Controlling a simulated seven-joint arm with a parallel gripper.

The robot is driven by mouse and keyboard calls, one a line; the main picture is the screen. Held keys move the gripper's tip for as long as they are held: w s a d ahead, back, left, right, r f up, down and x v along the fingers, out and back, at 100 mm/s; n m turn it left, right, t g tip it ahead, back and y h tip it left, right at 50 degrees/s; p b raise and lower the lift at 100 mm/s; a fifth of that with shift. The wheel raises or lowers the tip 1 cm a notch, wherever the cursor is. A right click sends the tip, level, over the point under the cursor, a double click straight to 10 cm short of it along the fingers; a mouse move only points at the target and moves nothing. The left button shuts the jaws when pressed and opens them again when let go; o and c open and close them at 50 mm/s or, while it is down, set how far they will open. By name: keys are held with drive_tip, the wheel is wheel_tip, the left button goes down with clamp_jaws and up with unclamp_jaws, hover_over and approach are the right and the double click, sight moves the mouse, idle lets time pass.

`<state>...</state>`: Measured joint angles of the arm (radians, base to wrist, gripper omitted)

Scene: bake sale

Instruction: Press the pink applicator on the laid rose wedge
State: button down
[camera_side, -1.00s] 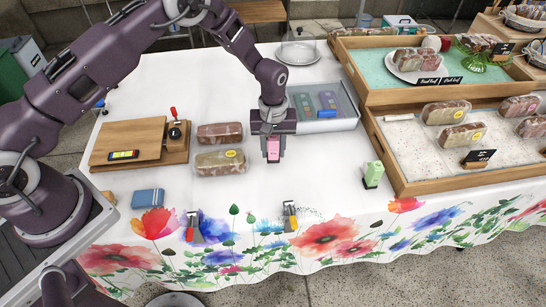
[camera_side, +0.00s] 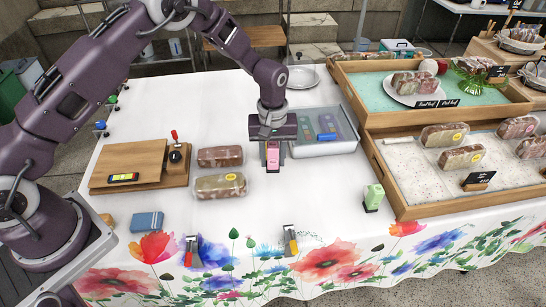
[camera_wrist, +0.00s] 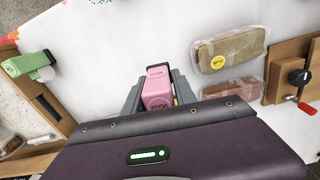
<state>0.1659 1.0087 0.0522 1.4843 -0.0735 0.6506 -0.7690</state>
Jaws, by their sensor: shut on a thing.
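My gripper (camera_side: 273,166) is shut on the pink applicator (camera_side: 273,156), a small pink block with a dark end. The wrist view shows the applicator (camera_wrist: 157,90) between the fingers. It appears held above the white cloth, right of two wrapped wedges. The farther wedge (camera_side: 220,156) is reddish-brown, and no label shows on it. The nearer wedge (camera_side: 220,186) is paler and has a round yellow sticker. In the wrist view, the pale wedge (camera_wrist: 230,49) and reddish wedge (camera_wrist: 232,91) lie right of the applicator, apart from it. I cannot tell for sure which is the rose wedge.
A clear tray (camera_side: 345,146) with several coloured items stands just behind my gripper. A green applicator (camera_side: 373,197) stands to the right, beside the wooden display crate (camera_side: 405,212). A wooden board (camera_side: 118,158) lies left of the wedges. The cloth in front of my gripper is mostly clear.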

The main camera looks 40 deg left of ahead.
drive_tip(key=w+a, duration=0.3)
drive_tip(key=a, duration=1.6)
drive_tip(key=shift+s+a+f, duration=0.1)
drive_tip(key=shift+f, duration=1.2)
drive_tip(key=shift+s+a+f, duration=0.1)
drive_tip(key=shift+f, duration=1.15)
drive_tip(key=shift+f, duration=0.35)
wheel_tip(320, 180, up, 7)
drive_tip(key=shift+d, duration=0.15)
